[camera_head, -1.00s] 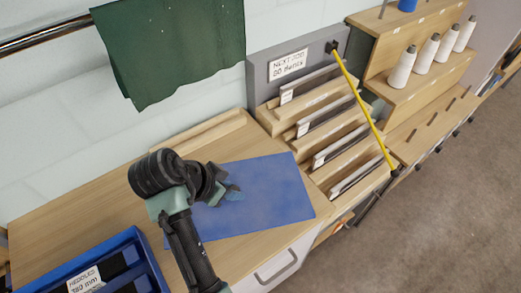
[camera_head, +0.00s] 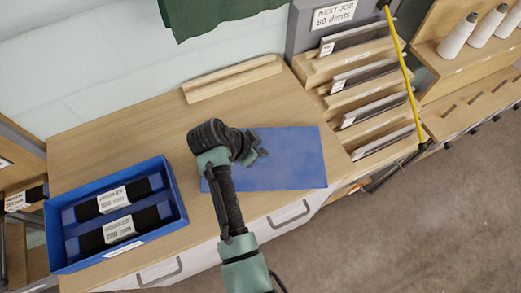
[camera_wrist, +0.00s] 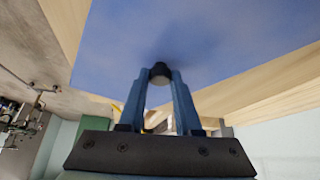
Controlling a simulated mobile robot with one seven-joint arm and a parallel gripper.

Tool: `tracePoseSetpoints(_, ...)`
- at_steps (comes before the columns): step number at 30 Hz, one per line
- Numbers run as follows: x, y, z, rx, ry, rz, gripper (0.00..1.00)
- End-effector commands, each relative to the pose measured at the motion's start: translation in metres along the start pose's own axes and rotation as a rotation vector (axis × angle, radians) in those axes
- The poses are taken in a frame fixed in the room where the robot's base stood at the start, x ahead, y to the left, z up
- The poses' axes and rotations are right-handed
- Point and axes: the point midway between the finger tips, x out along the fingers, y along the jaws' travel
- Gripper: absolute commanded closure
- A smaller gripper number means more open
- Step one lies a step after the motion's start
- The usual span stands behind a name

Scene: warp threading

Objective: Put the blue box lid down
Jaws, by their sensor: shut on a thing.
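The blue box lid (camera_head: 295,165) is a flat blue panel over the right part of the wooden counter in the head view. My gripper (camera_head: 262,148) is at its left part. In the wrist view the lid (camera_wrist: 220,35) fills the top, and my gripper (camera_wrist: 160,75) is shut on a small dark round knob on it. The lid looks about level; I cannot tell whether it touches the counter. The open blue box (camera_head: 174,185) stands on the counter at left, with two black bundles with white labels inside.
The wooden counter (camera_head: 130,135) is bare between the box and the lid. A wooden batten (camera_head: 233,78) lies at the back by the wall. A slotted rack (camera_head: 350,95) with a yellow rod (camera_head: 403,70) stands right of the lid. Drawers are below the counter's front.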

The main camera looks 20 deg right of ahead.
Motion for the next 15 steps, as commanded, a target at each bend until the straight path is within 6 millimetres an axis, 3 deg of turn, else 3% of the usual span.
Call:
tracePoseSetpoints(5,0.0024,-0.0006,0.0010,0.000,0.002,-0.001,1.00)
tracePoseSetpoints(6,0.0033,0.0000,0.0020,-0.001,0.000,0.000,0.65)
tracePoseSetpoints(11,0.0024,0.0001,0.0014,-0.001,0.000,0.000,0.37)
tracePoseSetpoints(15,0.0023,0.0001,0.0014,-0.001,0.000,0.000,0.37)
